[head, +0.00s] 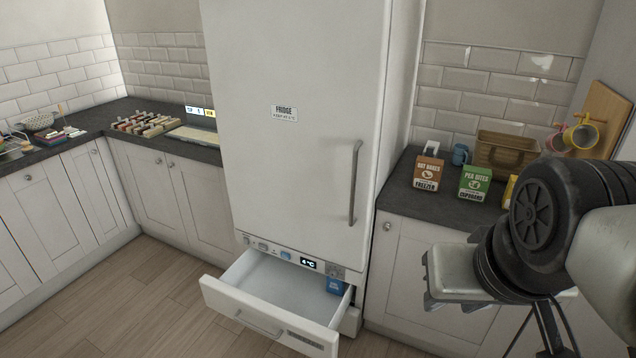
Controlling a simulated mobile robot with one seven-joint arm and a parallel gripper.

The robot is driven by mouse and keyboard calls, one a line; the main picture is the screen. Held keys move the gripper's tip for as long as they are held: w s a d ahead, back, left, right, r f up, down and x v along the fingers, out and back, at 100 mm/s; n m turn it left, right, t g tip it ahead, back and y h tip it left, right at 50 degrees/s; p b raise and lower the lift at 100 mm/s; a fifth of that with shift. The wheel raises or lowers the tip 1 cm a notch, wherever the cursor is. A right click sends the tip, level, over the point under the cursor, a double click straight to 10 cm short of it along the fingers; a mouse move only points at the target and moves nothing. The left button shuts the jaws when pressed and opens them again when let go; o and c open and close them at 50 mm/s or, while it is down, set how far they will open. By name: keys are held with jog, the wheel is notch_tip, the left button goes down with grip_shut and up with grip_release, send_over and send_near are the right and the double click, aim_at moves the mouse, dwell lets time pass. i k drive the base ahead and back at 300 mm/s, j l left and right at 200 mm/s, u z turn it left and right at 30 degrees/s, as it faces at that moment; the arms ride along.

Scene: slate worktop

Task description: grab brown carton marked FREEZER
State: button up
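The brown carton marked FREEZER (428,174) stands upright on the dark worktop, right of the tall white fridge, in the head view. It has a white label band and a round emblem. My gripper (452,290) is in front of the right-hand cabinet, lower in the picture than the carton and apart from it. Its pale body shows, but its fingers are too unclear to tell whether they are open or shut. The carton's front is unobstructed.
A green carton marked CUPBOARD (475,182) stands right of the brown one, and a yellow carton (509,190) is partly hidden by my arm. A blue mug (460,154) and brown basket (507,150) stand behind.

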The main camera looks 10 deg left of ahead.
aim_at(423, 170)
jog(key=i+l, duration=0.35)
jog(key=i, duration=0.2)
jog(key=i+l, duration=0.35)
jog(key=i, duration=0.2)
jog(key=i+l, duration=0.35)
jog(key=i, duration=0.2)
jog(key=u, duration=0.05)
